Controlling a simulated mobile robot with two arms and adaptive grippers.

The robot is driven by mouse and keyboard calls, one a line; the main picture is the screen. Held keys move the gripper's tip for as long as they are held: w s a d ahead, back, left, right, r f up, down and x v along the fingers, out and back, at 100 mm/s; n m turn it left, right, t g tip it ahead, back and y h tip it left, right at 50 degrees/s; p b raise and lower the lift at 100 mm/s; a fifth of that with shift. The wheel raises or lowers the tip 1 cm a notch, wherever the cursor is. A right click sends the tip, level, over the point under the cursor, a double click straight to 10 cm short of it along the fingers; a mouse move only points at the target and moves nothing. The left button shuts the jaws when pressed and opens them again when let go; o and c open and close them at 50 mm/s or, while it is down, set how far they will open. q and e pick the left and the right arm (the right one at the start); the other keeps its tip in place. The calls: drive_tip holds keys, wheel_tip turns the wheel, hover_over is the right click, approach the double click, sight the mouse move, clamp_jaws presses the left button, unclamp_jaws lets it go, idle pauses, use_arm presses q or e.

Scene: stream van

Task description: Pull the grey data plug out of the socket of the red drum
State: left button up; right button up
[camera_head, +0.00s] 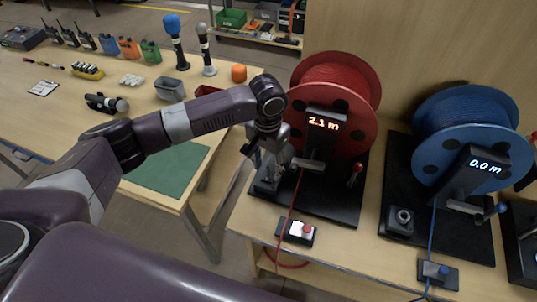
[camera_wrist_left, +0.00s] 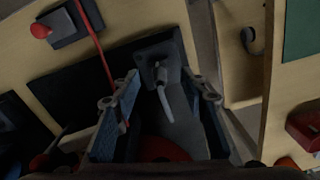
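The red drum (camera_head: 338,92) stands on a black base, with a display reading 2.1 m. At the left of its base is a small grey socket block (camera_head: 268,187), partly covered by my gripper. In the left wrist view the socket (camera_wrist_left: 157,58) has a slim grey plug (camera_wrist_left: 166,98) at it, pointing toward my gripper. How deep the plug sits cannot be told. My left gripper (camera_head: 268,158) is just above the socket. In the left wrist view its fingers (camera_wrist_left: 162,88) are open, on either side of the plug, with gaps visible. My right gripper is not in view.
A red cable (camera_head: 292,200) runs down from the drum past a small button box (camera_head: 298,231). A blue drum (camera_head: 465,125) reading 0.0 m stands at the right. Another table (camera_head: 85,115) with radios and microphones is at the left, across a gap.

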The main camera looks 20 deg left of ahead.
use_arm(q)
drive_tip(key=shift+w+f, duration=0.1)
drive_tip(key=shift+f, duration=0.55)
drive_tip(key=shift+w+f, duration=0.1)
drive_tip(key=shift+f, duration=0.45)
clamp_jaws()
drive_tip(key=c, duration=0.9)
unclamp_jaws()
clamp_jaws()
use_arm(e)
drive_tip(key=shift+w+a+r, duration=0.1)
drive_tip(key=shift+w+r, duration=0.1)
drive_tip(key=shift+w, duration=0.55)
